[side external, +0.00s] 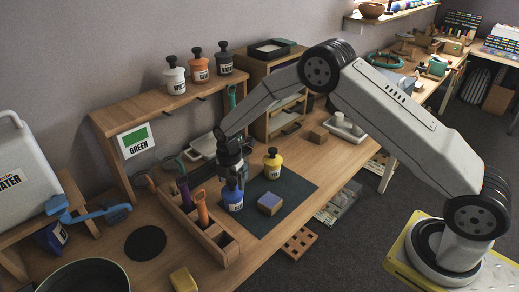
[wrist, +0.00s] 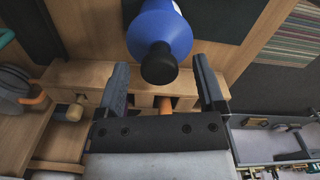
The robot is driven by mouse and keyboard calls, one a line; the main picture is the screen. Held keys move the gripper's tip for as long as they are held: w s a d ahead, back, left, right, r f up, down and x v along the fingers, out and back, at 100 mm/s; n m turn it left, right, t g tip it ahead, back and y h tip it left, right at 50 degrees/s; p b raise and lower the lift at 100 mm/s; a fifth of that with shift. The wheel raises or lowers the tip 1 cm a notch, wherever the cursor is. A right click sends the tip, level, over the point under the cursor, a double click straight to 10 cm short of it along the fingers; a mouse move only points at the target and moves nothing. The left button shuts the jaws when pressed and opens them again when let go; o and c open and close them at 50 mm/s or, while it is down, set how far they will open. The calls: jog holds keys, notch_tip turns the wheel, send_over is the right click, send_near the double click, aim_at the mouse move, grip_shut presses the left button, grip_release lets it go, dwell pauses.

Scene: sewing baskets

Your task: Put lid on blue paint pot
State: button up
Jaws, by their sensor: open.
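The blue paint pot (side external: 233,201) stands upright on the dark mat (side external: 295,187), with a white label. In the wrist view the blue pot (wrist: 165,25) shows a cone-shaped blue top ending in a black knob (wrist: 159,66). I cannot tell whether this top is a separate lid. My gripper (side external: 231,178) points down right over the pot and partly hides its top. In the wrist view my gripper (wrist: 161,72) is open, with one finger on each side of the knob, apparently not touching it. No loose lid is clearly visible.
A yellow pot (side external: 272,165) and a block with a blue top (side external: 270,203) stand close by on the mat. A wooden tool rack (side external: 213,237) is just left of the pot. Several black-topped pots line the shelf (side external: 160,107). A black disc (side external: 145,243) lies at left.

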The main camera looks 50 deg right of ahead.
jog(key=shift+r, duration=3.45)
jog(key=shift+s+d+r+m, duration=0.15)
jog(key=shift+s+r+m, duration=0.15)
jog(key=shift+m, duration=0.1)
jog(key=s+d+r+m+t, duration=0.1)
jog(key=s+r+m, duration=0.1)
jog(key=s+m, duration=0.4)
jog(key=s+d+r+m, duration=0.2)
jog(key=s+m, duration=0.5)
jog(key=s, duration=0.3)
jog(key=s+d+r+m+t, duration=0.1)
jog(key=s+r+m, duration=0.2)
jog(key=s+m, duration=0.4)
jog(key=shift+s+d+t, duration=0.3)
jog(key=shift+s+d, duration=0.1)
jog(key=shift+s, duration=0.6)
